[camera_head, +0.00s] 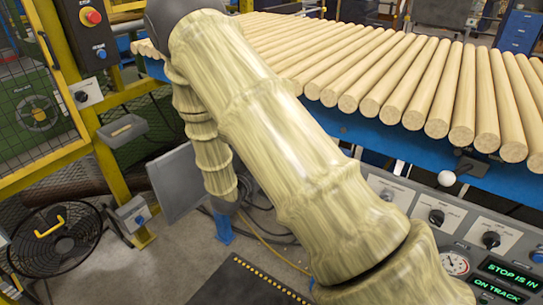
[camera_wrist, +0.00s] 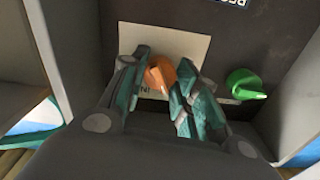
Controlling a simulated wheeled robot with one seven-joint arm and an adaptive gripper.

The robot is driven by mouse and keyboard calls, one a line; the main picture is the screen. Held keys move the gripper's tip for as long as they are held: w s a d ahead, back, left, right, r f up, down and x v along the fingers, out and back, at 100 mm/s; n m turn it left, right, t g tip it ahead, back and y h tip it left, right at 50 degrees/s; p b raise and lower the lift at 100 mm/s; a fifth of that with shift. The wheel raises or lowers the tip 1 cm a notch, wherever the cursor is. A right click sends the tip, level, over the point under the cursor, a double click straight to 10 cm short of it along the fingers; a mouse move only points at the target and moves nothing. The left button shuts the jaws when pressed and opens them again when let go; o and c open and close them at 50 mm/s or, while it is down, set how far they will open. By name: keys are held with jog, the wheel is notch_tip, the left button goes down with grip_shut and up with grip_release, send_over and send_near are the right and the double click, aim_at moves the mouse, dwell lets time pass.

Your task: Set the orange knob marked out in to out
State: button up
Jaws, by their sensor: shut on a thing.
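The orange knob (camera_wrist: 161,75) shows in the wrist view between the two teal-padded fingers of my gripper (camera_wrist: 160,90). It sits on a pale label plate (camera_wrist: 185,45) on a dark panel. My gripper is shut on the knob. Most of the plate's lettering is hidden behind the fingers; only a bit like "N" shows below left of the knob, so I cannot read which mark the knob points to. In the head view the orange knob is not visible, and my arm fills the middle.
A green knob (camera_wrist: 246,85) stands close to the right of my gripper. Grey walls flank both sides in the wrist view. In the head view are a roller line (camera_head: 440,85), a control panel with black knobs (camera_head: 436,217), a fan (camera_head: 58,238) and a yellow frame (camera_head: 105,150).

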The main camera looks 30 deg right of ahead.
dwell(0.4)
jog(key=o, duration=1)
jog(key=shift+o, duration=0.2)
jog(key=shift+a, duration=0.1)
jog(key=v, duration=1.1)
jog(key=shift+s+a, duration=0.15)
jog(key=shift+a, duration=0.2)
